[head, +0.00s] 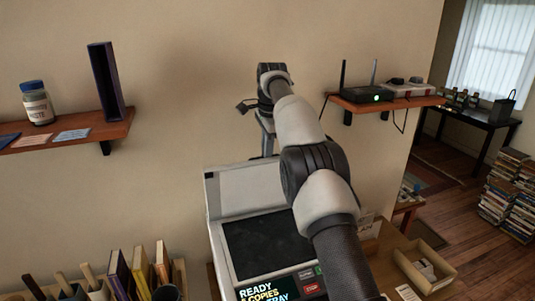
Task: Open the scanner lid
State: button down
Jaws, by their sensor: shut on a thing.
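The scanner (262,243) stands in the lower middle of the head view, with its dark glass bed uncovered. Its pale lid (240,192) is raised and tilted up at the back, towards the wall. My arm reaches over the scanner from the lower right. My gripper (267,150) points down at the top edge of the lid and is shut on it. The fingertips are small and partly hidden, so the exact grip is hard to see. The front panel with a lit display (265,291) shows below the bed, partly cut off by the frame.
A left wall shelf (85,132) holds a jar and a dark upright box. A right wall shelf (405,102) carries a router (364,94). Upright books (140,272) stand at the lower left. A wooden tray (425,268) lies right of the scanner. Book stacks stand at far right.

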jog(key=shift+w+a+r, duration=0.25)
jog(key=shift+w, duration=0.15)
jog(key=c, duration=2.2)
grip_release()
jog(key=o, duration=0.4)
jog(key=shift+w+a+f, duration=0.1)
jog(key=shift+w+f, duration=0.2)
jog(key=shift+w, duration=0.1)
jog(key=shift+c, duration=0.2)
jog(key=shift+s, duration=0.1)
jog(key=shift+s, duration=0.2)
